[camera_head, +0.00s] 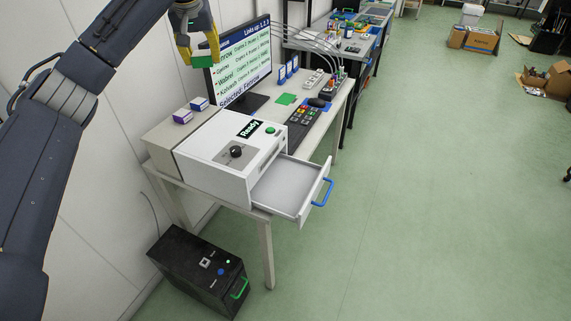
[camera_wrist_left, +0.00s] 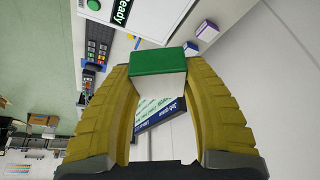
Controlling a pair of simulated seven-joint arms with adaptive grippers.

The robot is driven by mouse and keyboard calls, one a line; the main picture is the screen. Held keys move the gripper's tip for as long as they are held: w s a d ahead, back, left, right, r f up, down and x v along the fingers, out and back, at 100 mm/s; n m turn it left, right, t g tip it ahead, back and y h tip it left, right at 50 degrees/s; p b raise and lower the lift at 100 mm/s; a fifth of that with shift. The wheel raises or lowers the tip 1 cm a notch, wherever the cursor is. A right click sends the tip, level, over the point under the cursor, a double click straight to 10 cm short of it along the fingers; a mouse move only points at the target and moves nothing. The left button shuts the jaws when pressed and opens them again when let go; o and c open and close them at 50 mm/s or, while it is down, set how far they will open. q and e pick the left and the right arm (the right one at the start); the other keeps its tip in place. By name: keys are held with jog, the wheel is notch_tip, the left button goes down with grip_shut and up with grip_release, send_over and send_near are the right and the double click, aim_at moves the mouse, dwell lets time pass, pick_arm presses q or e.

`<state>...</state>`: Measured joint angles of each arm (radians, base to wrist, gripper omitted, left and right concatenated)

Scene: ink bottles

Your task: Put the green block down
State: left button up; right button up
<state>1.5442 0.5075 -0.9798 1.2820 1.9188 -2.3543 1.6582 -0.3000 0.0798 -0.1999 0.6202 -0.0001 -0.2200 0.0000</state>
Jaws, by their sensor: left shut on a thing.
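My left gripper (camera_head: 198,47), with yellow fingers, is shut on the green block (camera_head: 202,61). It holds the block in the air in front of the monitor (camera_head: 241,62), above the back of the white machine (camera_head: 227,150). In the left wrist view the block (camera_wrist_left: 164,60) sits between the two yellow fingertips, with a green face and a pale face showing. A flat green patch (camera_head: 286,99) lies on the table beside the monitor's base. My right gripper is not in view.
The machine's drawer (camera_head: 290,187) is pulled out and looks empty. A purple box (camera_head: 182,117) and a blue-and-white box (camera_head: 200,104) stand on top at the back. A keypad (camera_head: 303,119) and mouse (camera_head: 318,102) lie on the table. A black case (camera_head: 190,270) stands on the floor.

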pick_arm(q)
jog(key=s+d+f+m, duration=0.1)
jog(key=s+d+f, duration=0.4)
jog(key=s+f, duration=0.35)
jog(key=s+d+f+m, duration=0.1)
jog(key=s+d+f, duration=0.4)
jog(key=s+f, duration=0.3)
jog(key=m+h, duration=0.3)
jog(key=m, duration=0.2)
send_over(287, 182)
jog(key=s, duration=0.1)
notch_tip(287, 182, down, 18)
jog(key=f, duration=0.3)
jog(key=shift+s+a+f, duration=0.1)
jog(key=shift+a+f, duration=0.05)
jog(key=shift+a, duration=0.1)
jog(key=shift+f, duration=2.45)
jog(key=shift+f, duration=0.25)
